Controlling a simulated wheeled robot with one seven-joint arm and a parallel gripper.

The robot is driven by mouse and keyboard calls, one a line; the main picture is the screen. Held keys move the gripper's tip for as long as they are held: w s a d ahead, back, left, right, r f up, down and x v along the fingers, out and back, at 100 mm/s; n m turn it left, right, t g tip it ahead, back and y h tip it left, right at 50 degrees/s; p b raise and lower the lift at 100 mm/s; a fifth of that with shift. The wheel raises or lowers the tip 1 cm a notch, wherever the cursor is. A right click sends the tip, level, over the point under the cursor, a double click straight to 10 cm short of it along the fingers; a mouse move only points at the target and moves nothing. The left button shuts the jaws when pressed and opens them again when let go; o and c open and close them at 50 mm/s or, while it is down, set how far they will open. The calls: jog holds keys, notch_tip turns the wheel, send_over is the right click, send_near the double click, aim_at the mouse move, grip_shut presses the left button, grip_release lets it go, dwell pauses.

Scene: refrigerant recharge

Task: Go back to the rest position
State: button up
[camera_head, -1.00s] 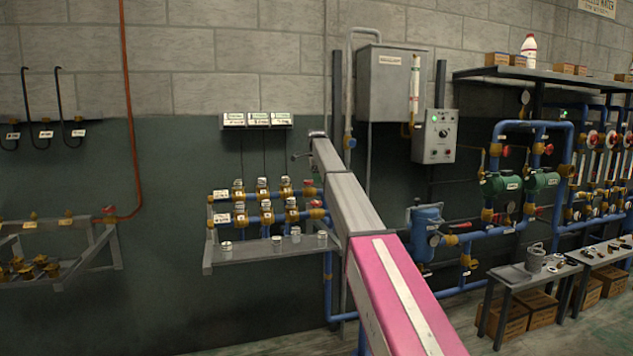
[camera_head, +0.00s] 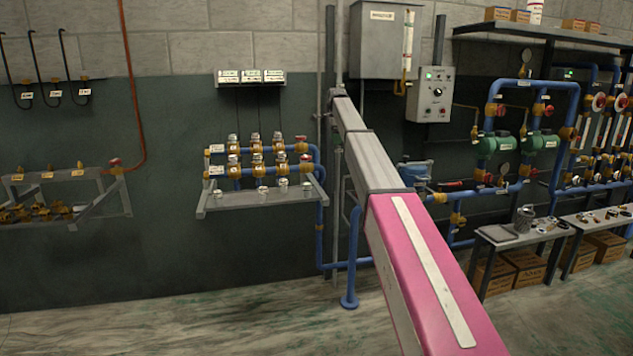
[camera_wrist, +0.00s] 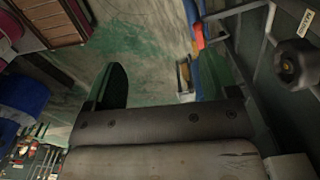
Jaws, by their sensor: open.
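My arm reaches up and away through the middle of the head view, with a pink section near and grey links beyond. My gripper (camera_wrist: 174,82) shows in the wrist view as a dark finger on the left and a short dark piece on the right, in front of a dark bolted plate. The space between them is empty and green-stained floor shows beyond. The gripper is open and holds nothing that I can see. In the head view its fingers cannot be made out at the arm's far end.
A valve rack (camera_head: 265,198) with blue pipes stands left of my arm. A grey wall box (camera_head: 385,45) and control box (camera_head: 430,95) are behind it. Green pumps (camera_head: 540,142) and a low bench (camera_head: 515,236) are at right. Clear floor (camera_head: 200,325) lies in front.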

jog(key=s+d+f+n, duration=0.35)
jog(key=s+f, duration=0.65)
jog(key=f, duration=0.4)
jog(key=s+d+f+n, duration=0.2)
jog(key=s+f+n, duration=0.2)
jog(key=s+f, duration=0.85)
jog(key=s+d+f+n, duration=0.1)
jog(key=s+f+n, duration=0.2)
jog(key=s+f, duration=0.3)
jog(key=s+d+f+n, duration=0.2)
jog(key=s+f, duration=0.4)
jog(key=s, duration=0.8)
jog(key=s+d+f+n, duration=0.1)
jog(key=s+f+n, duration=0.4)
jog(key=s, duration=0.5)
jog(key=shift+s+d+f, duration=0.15)
jog(key=shift+s+f, duration=0.25)
jog(key=shift+f, duration=0.55)
